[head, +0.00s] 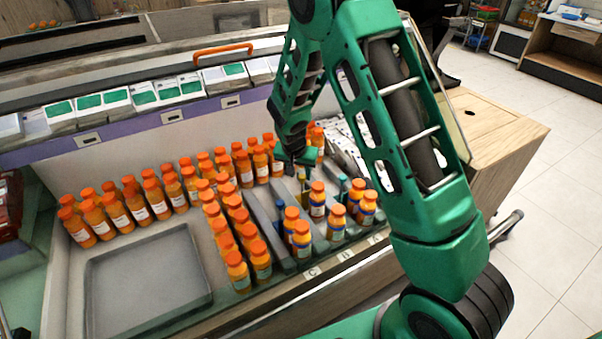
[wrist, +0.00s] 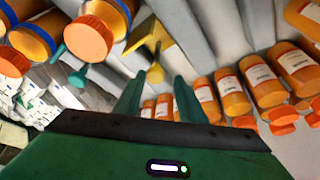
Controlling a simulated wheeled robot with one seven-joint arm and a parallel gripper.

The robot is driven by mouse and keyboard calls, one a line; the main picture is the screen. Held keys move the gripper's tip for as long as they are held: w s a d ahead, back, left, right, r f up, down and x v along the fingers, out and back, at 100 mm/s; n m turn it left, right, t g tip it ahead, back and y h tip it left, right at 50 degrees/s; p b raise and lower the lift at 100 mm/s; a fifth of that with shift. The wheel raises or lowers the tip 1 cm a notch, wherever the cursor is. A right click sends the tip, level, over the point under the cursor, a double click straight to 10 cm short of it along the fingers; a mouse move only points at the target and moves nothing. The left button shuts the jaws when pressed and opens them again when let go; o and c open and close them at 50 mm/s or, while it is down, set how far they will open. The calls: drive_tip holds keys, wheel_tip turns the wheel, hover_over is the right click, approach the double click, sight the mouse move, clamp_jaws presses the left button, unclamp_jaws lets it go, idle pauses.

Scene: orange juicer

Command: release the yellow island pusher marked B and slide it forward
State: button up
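The yellow pusher (wrist: 155,71) shows in the wrist view as a rod with a knob, in a channel between grey dividers. My gripper (wrist: 158,88) is open, with its two green fingers spread and the yellow knob showing in the gap between them, near the tips. I cannot tell the exact depth between knob and fingertips. No grip on it is visible. In the head view my gripper (head: 294,160) is low over the back of the bottle lanes, and the arm and bottles hide most of the pusher there. The letter on the pusher itself is not readable.
Orange juice bottles (head: 245,230) stand in lanes on both sides of the gripper. A teal pusher (wrist: 77,75) is left of the yellow one in the wrist view. Lane tags (head: 312,272) line the front edge. An empty grey tray (head: 150,285) lies at left.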

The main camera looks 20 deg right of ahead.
drive_tip(key=shift+r, duration=0.1)
idle(0.3)
drive_tip(key=v, duration=1)
drive_tip(key=shift+r, duration=0.2)
drive_tip(key=shift+s, duration=0.1)
drive_tip(key=s+d+r+g, duration=0.1)
drive_tip(key=s+d+r, duration=0.4)
drive_tip(key=s+d, duration=0.3)
drive_tip(key=s+d+r+g, duration=0.1)
drive_tip(key=s+d+r, duration=0.45)
drive_tip(key=s, duration=0.35)
drive_tip(key=s+d+r+y, duration=0.1)
drive_tip(key=s, duration=1)
drive_tip(key=s+d+r+g+y, duration=0.1)
drive_tip(key=s+r, duration=0.1)
drive_tip(key=s, duration=0.9)
drive_tip(key=shift+s+n+g+y, duration=0.2)
drive_tip(key=shift+n+g+y, duration=0.1)
drive_tip(key=shift+n+y, duration=0.1)
